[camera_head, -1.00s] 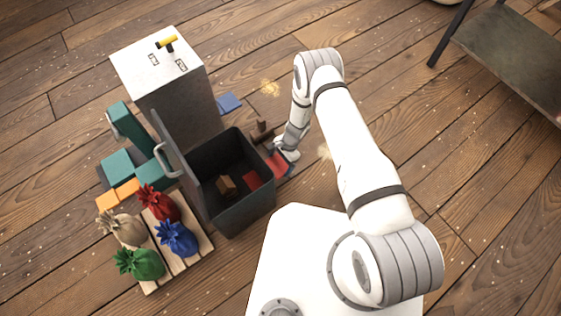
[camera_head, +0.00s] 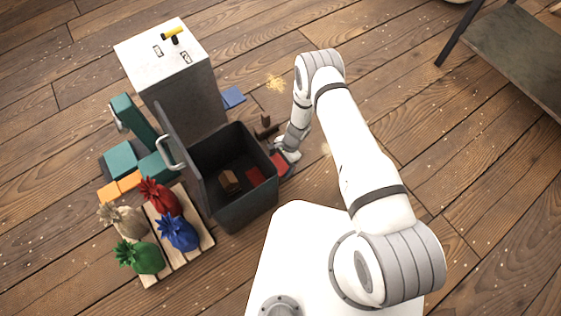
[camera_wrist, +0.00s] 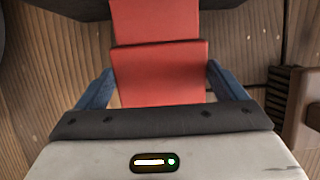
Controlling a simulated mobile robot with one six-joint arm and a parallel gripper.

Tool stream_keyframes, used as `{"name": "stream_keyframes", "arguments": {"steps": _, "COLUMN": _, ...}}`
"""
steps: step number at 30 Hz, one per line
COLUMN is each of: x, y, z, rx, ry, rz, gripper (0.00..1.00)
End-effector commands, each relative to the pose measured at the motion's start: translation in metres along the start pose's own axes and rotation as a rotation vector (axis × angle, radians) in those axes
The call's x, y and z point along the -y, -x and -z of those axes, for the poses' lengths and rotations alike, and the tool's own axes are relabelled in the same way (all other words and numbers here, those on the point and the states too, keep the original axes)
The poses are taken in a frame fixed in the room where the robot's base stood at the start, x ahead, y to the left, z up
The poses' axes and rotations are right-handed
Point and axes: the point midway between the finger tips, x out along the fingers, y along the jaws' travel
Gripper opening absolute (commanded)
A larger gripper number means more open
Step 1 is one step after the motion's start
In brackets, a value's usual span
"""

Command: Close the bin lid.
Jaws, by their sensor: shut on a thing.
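The dark bin (camera_head: 246,214) stands on the floor, left of my gripper. Its lid (camera_head: 181,158) is open, standing steeply upright along the bin's left side, with a light curved handle (camera_head: 168,160) on its outer face. A brown block (camera_head: 229,181) and a red piece (camera_head: 254,176) lie inside the bin. My gripper (camera_head: 289,154) is low beside the bin's right side, apart from the lid. In the wrist view its blue fingers sit on both sides of a red, step-shaped thing (camera_wrist: 160,70), shut on it. This red thing (camera_head: 280,162) shows partly below the gripper.
A grey cabinet (camera_head: 188,98) with a white top stands behind the bin. Teal and orange blocks lie left of the lid, near a wooden pallet (camera_head: 206,238) with several coloured sacks. Brown pieces (camera_head: 266,128) lie behind my gripper. A dark table (camera_head: 520,60) is at the far right; floor between is clear.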

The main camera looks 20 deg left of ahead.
Motion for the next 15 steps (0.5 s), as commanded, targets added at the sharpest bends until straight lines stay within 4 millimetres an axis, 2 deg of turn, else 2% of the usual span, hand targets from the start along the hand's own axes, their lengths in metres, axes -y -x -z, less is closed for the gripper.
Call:
{"name": "stream_keyframes", "arguments": {"steps": 1, "x": 0.0003, "y": -0.0012, "z": -0.0051, "rx": 0.010, "ry": 0.002, "rz": -0.004, "gripper": 0.50}}
{"name": "stream_keyframes", "arguments": {"steps": 11, "x": 0.0008, "y": -0.0009, "z": -0.0050, "rx": 0.010, "ry": 0.003, "rz": -0.003, "gripper": 0.50}}
{"name": "stream_keyframes", "arguments": {"steps": 12, "x": 0.0009, "y": -0.0009, "z": -0.0048, "rx": 0.009, "ry": 0.002, "rz": -0.003, "gripper": 0.94}}
{"name": "stream_keyframes", "arguments": {"steps": 15, "x": 0.0009, "y": -0.0006, "z": -0.0039, "rx": 0.007, "ry": 0.002, "rz": -0.002, "gripper": 1.00}}
